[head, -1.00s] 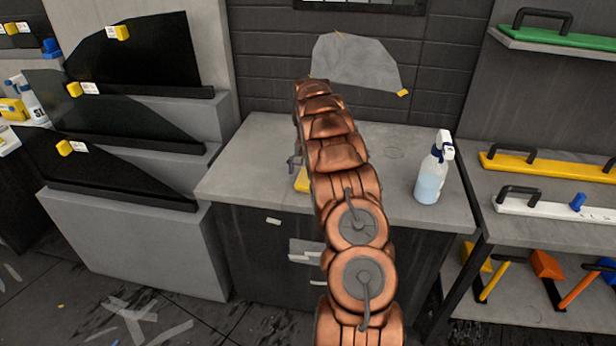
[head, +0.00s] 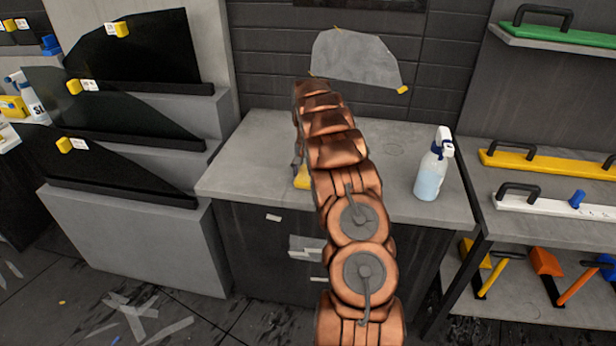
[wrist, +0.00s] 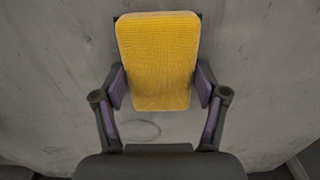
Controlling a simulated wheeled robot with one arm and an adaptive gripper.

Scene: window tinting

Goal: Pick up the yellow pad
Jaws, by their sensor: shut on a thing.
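The yellow pad (wrist: 157,60) is a textured rectangular block with rounded corners, upper centre in the wrist view. My gripper (wrist: 160,88) has one finger on each side of it, and both fingers press against its edges near the lower half. In the head view a small part of the yellow pad (head: 302,178) shows at the left of my copper arm, over the grey worktop (head: 250,150). My arm hides most of the pad and of the gripper there. I cannot tell whether the pad touches the worktop.
A spray bottle (head: 431,172) stands on the worktop to the right of my arm. A cut sheet (head: 355,60) hangs on the wall behind. Dark tinted panes (head: 135,55) stand on stepped grey stands at left. Shelves with tools (head: 545,162) are at right.

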